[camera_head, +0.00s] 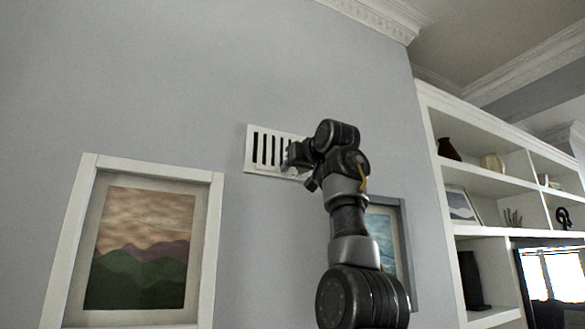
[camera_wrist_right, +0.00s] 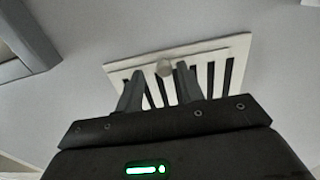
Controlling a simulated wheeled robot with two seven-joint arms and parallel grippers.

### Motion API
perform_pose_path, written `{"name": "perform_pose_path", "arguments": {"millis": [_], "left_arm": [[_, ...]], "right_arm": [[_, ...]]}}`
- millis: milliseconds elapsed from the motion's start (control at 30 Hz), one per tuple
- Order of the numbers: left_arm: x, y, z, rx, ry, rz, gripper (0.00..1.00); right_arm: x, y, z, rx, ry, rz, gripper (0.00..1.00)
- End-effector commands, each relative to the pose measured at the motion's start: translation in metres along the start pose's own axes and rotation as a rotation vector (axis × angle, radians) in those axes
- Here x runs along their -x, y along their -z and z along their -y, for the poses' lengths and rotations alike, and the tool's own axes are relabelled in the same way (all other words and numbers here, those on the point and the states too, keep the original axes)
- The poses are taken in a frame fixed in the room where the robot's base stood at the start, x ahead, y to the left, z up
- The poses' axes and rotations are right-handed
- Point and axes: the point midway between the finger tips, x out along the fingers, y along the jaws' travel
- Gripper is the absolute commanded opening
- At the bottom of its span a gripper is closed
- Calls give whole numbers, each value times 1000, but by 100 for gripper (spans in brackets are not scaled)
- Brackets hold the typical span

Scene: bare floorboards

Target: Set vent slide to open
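A white wall vent (camera_head: 250,163) with dark upright slots is on the grey wall in the head view. My right gripper (camera_head: 291,160) is in front of the vent's right part and hides some of it. In the right wrist view the vent (camera_wrist_right: 240,47) shows beyond the fingers, with a pale round knob (camera_wrist_right: 164,67) on it. My right gripper (camera_wrist_right: 160,76) is open there, one finger on each side of the knob's line. I cannot tell whether the fingers touch the knob. Dark slots show on both sides of the knob. My left gripper is not in view.
A white-framed landscape picture (camera_head: 213,240) hangs left below the vent. A grey-framed picture (camera_head: 407,250) hangs behind my right arm. A white shelf unit (camera_head: 480,182) stands at the right. The wall left of and above the vent is bare.

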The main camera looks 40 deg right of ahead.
Motion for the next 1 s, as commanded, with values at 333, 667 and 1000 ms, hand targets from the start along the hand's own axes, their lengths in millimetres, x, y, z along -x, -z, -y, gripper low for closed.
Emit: {"name": "perform_pose_path", "arguments": {"millis": [333, 667, 1000], "left_arm": [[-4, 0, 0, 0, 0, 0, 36], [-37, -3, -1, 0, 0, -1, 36], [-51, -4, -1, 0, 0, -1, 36]], "right_arm": [[4, -2, 2, 1, 2, 1, 39], [63, -5, 0, 0, 1, -3, 39], [105, -2, -2, 0, 1, 2, 39]]}}
